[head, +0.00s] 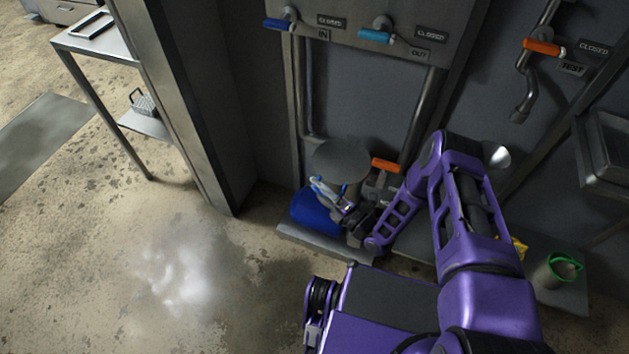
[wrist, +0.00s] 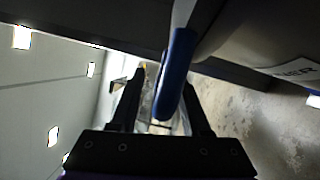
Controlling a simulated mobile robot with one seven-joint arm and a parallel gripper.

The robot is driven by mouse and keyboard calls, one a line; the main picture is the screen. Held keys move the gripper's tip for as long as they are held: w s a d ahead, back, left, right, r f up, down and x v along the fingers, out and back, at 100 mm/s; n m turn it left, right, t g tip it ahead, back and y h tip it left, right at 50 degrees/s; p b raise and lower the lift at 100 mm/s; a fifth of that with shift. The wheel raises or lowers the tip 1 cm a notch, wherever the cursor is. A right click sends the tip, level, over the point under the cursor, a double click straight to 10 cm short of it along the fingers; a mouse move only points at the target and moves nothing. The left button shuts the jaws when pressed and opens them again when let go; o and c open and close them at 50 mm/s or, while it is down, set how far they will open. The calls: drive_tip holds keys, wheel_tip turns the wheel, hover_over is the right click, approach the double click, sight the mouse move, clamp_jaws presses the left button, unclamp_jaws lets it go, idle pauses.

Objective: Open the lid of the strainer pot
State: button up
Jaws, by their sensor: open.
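The strainer pot stands low against the grey panel in the head view. A round grey disc (head: 341,155), apparently its lid, shows on top; I cannot tell whether it is raised. In the wrist view, a grey curved body (wrist: 270,35) carries a label ending in "NER". A blue-ended handle (wrist: 175,75) reaches down between the fingers of my gripper (wrist: 164,80). My gripper (head: 335,195) is open, just in front of and below the disc. Whether a finger touches the handle is unclear. My gripper and arm hide much of the pot.
A blue object (head: 313,211) sits low beside my gripper. An orange-handled valve (head: 386,165) is close to the disc's right. Pipes with blue valve handles (head: 375,36) run above. A green-rimmed container (head: 564,267) stands at right.

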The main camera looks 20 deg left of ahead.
drive_tip(key=shift+w+a, duration=0.1)
drive_tip(key=shift+a, duration=0.1)
drive_tip(key=shift+c, duration=0.3)
clamp_jaws()
drive_tip(key=shift+r, duration=0.15)
idle(1.1)
